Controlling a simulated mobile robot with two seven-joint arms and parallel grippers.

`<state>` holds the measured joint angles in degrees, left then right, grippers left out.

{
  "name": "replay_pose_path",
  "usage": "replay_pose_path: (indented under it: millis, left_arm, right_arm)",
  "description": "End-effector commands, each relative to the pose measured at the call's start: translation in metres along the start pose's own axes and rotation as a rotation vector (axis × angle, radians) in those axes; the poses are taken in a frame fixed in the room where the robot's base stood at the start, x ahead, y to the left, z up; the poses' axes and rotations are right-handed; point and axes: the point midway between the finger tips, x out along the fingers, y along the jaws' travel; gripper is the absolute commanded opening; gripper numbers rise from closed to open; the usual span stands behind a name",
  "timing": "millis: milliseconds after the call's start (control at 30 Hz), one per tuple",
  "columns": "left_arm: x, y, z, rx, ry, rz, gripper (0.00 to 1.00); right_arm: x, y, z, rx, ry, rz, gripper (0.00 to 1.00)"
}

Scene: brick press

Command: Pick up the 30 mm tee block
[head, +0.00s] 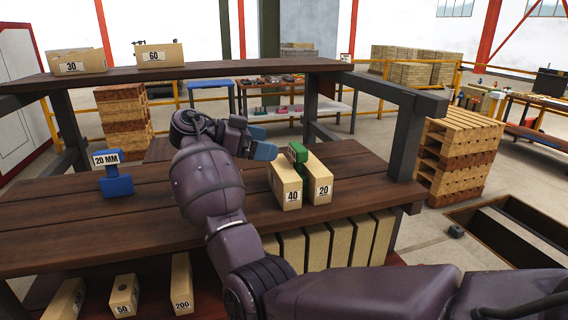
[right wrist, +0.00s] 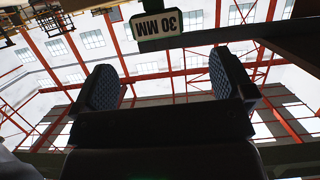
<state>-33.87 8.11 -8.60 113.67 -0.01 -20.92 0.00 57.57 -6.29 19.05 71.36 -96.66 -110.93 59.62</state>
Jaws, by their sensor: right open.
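The 30 mm tee block is green; its upper part (head: 298,152) shows behind and between the boxes marked 40 and 20 on the wooden bench, its lower part hidden. In the right wrist view its white label (right wrist: 157,24) reads 30 MM upside down, at the top of the picture beyond the fingers. My right gripper (head: 264,142) is open and empty, with blue finger pads, just left of the green block in the head view. It also shows in the right wrist view (right wrist: 165,88), with nothing between its fingers. My left gripper is out of view.
Box 40 (head: 286,184) and box 20 (head: 317,180) stand close by the green block. A blue 20 MM tee block (head: 117,181) stands at the bench's left. An upper shelf (head: 220,68) spans the back, and a dark post (head: 400,140) stands at the right.

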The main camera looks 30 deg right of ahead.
Motion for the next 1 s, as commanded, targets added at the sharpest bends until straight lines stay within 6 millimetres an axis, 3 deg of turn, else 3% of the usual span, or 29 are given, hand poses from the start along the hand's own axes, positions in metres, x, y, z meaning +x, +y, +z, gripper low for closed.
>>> replay_pose_path:
  millis: [167, 400, 767, 1000]
  left_arm:
    - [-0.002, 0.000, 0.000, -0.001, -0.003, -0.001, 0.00]
    - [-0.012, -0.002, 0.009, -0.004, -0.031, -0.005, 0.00]
    - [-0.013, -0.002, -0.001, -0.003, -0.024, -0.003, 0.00]
    - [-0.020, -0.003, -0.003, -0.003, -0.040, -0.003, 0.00]
  right_arm:
    - [0.005, 0.000, -0.001, 0.002, 0.001, 0.003, 1.00]
    - [0.035, 0.000, -0.002, 0.001, 0.002, 0.004, 1.00]
    - [0.065, 0.001, -0.002, 0.000, 0.001, 0.002, 1.00]
    - [0.097, 0.002, -0.003, 0.001, 0.003, 0.004, 1.00]
